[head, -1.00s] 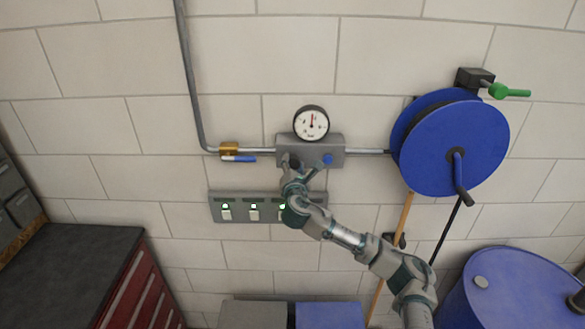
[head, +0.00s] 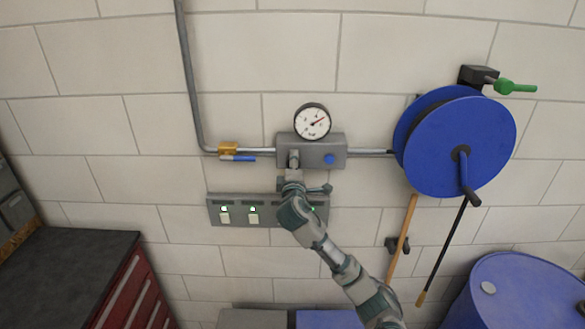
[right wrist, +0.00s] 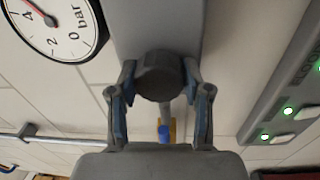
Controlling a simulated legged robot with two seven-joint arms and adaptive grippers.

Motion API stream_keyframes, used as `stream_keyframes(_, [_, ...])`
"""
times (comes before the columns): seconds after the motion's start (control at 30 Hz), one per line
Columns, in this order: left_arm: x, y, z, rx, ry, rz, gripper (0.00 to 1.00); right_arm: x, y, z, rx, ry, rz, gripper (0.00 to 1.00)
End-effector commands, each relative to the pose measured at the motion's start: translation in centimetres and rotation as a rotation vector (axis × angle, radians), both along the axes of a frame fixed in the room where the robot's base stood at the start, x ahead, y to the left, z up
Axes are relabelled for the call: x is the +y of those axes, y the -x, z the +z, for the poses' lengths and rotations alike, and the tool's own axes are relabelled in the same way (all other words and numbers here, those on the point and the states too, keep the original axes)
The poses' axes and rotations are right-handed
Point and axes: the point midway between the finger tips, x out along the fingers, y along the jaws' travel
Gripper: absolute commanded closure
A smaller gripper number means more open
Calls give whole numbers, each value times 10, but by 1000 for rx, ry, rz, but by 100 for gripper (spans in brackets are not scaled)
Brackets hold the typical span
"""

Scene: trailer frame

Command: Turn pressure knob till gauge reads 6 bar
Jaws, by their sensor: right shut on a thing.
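The round gauge (head: 312,121) has a white dial and sits above a grey regulator block (head: 318,150). Its red needle points up and to the right. In the right wrist view the gauge (right wrist: 58,22) is partly cut off and turned, with 0, 2 and 4 and "bar" showing; the needle lies near the 4, exact reading unclear. The dark pressure knob (right wrist: 160,76) sits between the fingers of my right gripper (right wrist: 160,88), which is shut on it. In the head view my right gripper (head: 294,168) covers the knob. My left gripper is not in view.
A blue knob (head: 329,159) is on the block, right of my gripper. A switch panel (head: 238,210) with green lights is just below, partly behind my arm. A valve with a blue lever (head: 238,158) is at left, a blue hose reel (head: 460,148) at right.

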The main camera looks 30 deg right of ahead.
Motion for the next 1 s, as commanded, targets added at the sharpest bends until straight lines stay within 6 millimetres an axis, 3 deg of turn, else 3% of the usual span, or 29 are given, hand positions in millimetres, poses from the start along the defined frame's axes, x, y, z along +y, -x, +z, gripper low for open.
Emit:
stream_keyframes(0.03, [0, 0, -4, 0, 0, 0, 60, 1, -1, -8, -13, -44, -1, 86])
stream_keyframes(0.5, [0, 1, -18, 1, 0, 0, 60, 1, -2, -9, -229, -406, -3, 86])
stream_keyframes(1.0, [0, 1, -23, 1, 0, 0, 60, 2, -3, -10, -349, -603, -5, 86])
